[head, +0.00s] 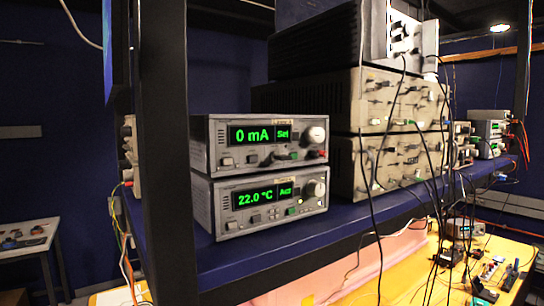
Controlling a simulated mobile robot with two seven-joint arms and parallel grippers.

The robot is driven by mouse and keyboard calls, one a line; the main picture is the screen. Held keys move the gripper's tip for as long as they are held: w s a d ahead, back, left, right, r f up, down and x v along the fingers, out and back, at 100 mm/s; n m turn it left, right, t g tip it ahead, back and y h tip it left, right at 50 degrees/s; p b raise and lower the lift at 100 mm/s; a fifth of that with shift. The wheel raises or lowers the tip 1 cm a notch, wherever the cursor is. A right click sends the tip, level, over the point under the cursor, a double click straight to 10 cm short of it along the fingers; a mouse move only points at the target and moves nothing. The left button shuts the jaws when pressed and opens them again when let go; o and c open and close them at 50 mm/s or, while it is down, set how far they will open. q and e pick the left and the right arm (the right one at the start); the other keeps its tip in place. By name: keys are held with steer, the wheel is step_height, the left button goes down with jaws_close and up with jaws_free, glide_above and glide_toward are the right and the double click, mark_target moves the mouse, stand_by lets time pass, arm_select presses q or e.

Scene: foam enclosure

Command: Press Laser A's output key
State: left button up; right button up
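Two stacked silver instruments stand on a blue shelf (290,232). The upper instrument (262,145) has a green display reading "0 mA" and "Set", a round knob (316,134) at its right, and a row of small keys below. A small label sits on its top edge, too small to read surely. The lower instrument (270,201) reads "22.0 °C" and "Act", with its own knob (316,188) and keys. I cannot tell which key is the output key. Neither of my grippers is in view.
A dark upright post (165,140) stands left of the instruments. Larger beige units (400,100) with hanging black cables stand to their right. Below is a yellow table (410,280) with small parts. The space before the two front panels looks clear.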

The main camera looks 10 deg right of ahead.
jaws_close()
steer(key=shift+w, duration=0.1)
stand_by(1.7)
